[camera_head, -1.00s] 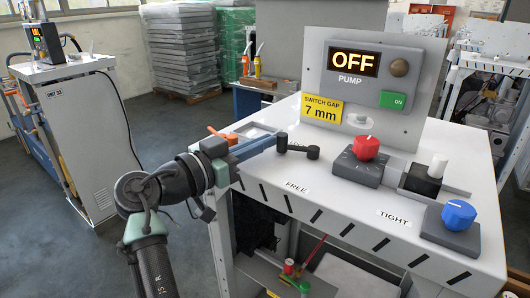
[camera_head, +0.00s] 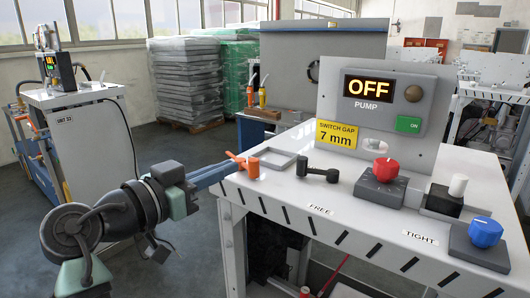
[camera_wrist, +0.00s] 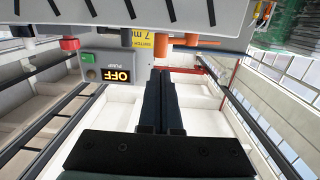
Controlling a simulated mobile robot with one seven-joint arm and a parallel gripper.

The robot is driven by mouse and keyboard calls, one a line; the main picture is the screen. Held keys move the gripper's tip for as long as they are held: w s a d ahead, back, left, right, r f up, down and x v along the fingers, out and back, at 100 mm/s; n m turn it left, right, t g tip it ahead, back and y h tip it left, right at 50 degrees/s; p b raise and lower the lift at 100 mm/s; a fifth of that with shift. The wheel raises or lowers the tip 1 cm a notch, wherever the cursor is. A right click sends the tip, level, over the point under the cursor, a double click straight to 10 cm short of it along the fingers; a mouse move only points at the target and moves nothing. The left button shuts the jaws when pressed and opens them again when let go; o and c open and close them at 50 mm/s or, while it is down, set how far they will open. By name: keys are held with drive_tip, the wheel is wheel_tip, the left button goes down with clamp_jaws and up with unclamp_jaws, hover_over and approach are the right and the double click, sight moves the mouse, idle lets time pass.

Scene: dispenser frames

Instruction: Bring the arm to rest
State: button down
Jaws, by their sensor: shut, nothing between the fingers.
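My gripper (camera_head: 232,163) is at the left edge of the white bench in the head view. Its blue-grey fingers are together and hold nothing. The fingertips appear close to the orange handle (camera_head: 250,167); I cannot tell whether they touch it. In the wrist view the dark fingers of my gripper (camera_wrist: 165,72) point away from the camera, with only a thin seam between them. The bench with its fittings hangs upside down at the top of that view, and the orange handle (camera_wrist: 190,40) is beyond the fingertips.
A pump panel (camera_head: 380,100) reading OFF stands behind. Open floor (camera_head: 185,145) lies to the left, before a grey cabinet (camera_head: 85,150).

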drive_tip(key=s+d+r+n+t+y+p, duration=0.2)
drive_tip(key=s+d+r+t+y, duration=0.15)
drive_tip(key=r, duration=0.55)
drive_tip(key=s+d+r+n+t+y+p, duration=0.2)
drive_tip(key=d+r+t+y+p, duration=0.15)
drive_tip(key=r, duration=0.65)
drive_tip(key=s+d+r+n+t+y, duration=0.1)
drive_tip(key=s+d+r+t, duration=0.1)
drive_tip(key=s+r, duration=0.4)
drive_tip(key=s+d+r+n+t+y+p, duration=0.1)
drive_tip(key=s+d+r+t, duration=0.1)
drive_tip(key=s+r, duration=0.3)
drive_tip(key=s+t, duration=0.1)
drive_tip(key=s, duration=0.2)
drive_tip(key=shift+r+n+t, duration=0.3)
drive_tip(key=shift+r+n, duration=0.1)
drive_tip(key=shift+s, duration=0.1)
